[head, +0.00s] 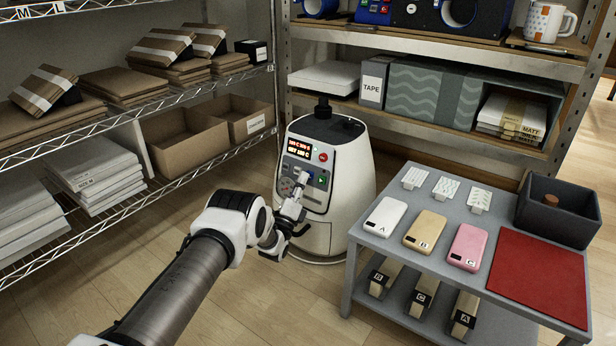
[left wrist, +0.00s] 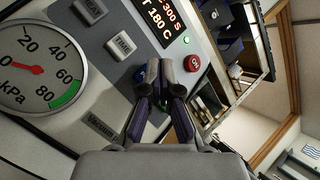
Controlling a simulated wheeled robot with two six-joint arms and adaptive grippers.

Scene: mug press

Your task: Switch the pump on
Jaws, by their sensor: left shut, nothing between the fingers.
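The white machine (head: 340,195) stands on the floor with a grey control panel facing me. In the left wrist view the panel has a round kPa gauge (left wrist: 36,70) with a red needle at its left side and a green band near 80. A "Vacuum" label (left wrist: 103,126) sits beside it, with a lit display (left wrist: 158,32) and a red button (left wrist: 192,63) above. My left gripper (head: 301,180) is shut and empty, its fingertips (left wrist: 165,75) close to the panel. They hide part of it; blue and green bits show behind. Contact cannot be told. My right gripper is not in view.
A grey table (head: 393,244) with phone-like slabs, a red mat (head: 538,277) and a dark bin (head: 557,212) stands right of the machine. Wire shelves (head: 200,95) with cardboard stand left, and a metal rack (head: 440,42) behind. Floor at the left front is clear.

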